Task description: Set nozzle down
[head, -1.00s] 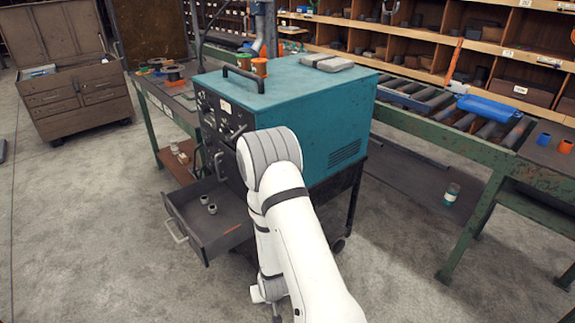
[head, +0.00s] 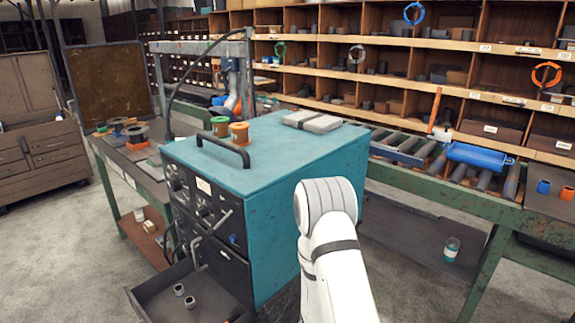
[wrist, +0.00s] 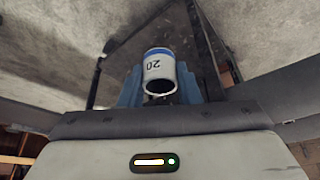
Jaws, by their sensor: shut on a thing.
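In the wrist view, my gripper (wrist: 160,86) is shut on the nozzle (wrist: 158,66), a short white-grey hollow cylinder with a blue band and the number 20. Blue fingers flank it on both sides. Its open end faces the camera. In the head view, my white arm hides or leaves out the gripper and the nozzle. Two small grey nozzle-like pieces (head: 190,302) stand in the open drawer (head: 150,287) at the front of the teal machine (head: 285,160).
A roller bench (head: 440,185) stands at right, before tall shelving (head: 430,70). A jar (head: 451,249) stands below it.

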